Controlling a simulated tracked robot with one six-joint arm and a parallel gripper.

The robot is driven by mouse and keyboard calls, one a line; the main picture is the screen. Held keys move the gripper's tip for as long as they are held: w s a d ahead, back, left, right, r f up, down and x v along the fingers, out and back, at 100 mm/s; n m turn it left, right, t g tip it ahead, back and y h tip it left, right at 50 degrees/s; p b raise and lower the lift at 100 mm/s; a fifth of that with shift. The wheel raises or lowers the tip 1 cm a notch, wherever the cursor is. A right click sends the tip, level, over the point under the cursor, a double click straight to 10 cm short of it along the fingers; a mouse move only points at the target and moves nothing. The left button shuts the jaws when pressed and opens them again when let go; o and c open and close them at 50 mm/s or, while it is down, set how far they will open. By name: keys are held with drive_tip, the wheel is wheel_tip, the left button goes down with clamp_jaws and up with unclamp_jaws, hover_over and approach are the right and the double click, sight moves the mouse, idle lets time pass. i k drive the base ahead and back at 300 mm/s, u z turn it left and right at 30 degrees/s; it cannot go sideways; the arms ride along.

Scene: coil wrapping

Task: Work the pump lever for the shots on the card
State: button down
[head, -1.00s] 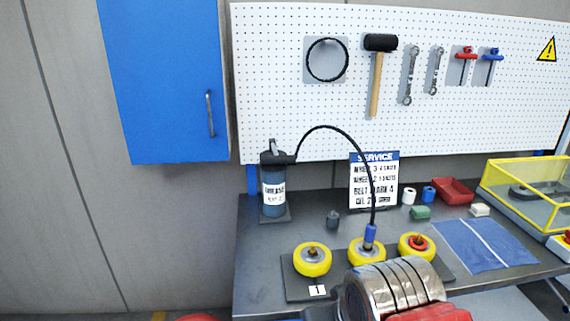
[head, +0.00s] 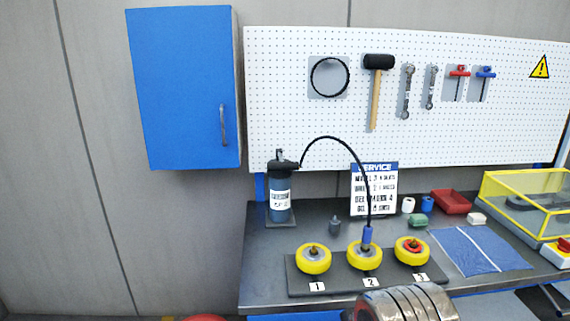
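A dark blue grease pump (head: 280,200) with a white label and a black top stands at the back left of the bench. Its lever (head: 280,155) stands up from the top. A black hose (head: 328,138) arches from it to a blue coupler (head: 367,236), which sits upright at the hub of the yellow wheel numbered 2 (head: 365,256). The service card (head: 374,190) stands behind; its lines are too blurred to read surely. A grey ribbed part of my arm shows at the bottom edge; my gripper cannot be made out.
Yellow wheels 1 (head: 313,259) and 3 (head: 412,251) flank wheel 2 on a dark plate. A blue cloth (head: 478,250), red tray (head: 451,202) and yellow-framed box (head: 525,200) lie right. A blue cabinet (head: 182,90) hangs upper left.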

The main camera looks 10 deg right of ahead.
sight(280, 165)
drive_tip(key=u, duration=1.1)
drive_tip(key=i, duration=0.5)
drive_tip(key=u, duration=0.3)
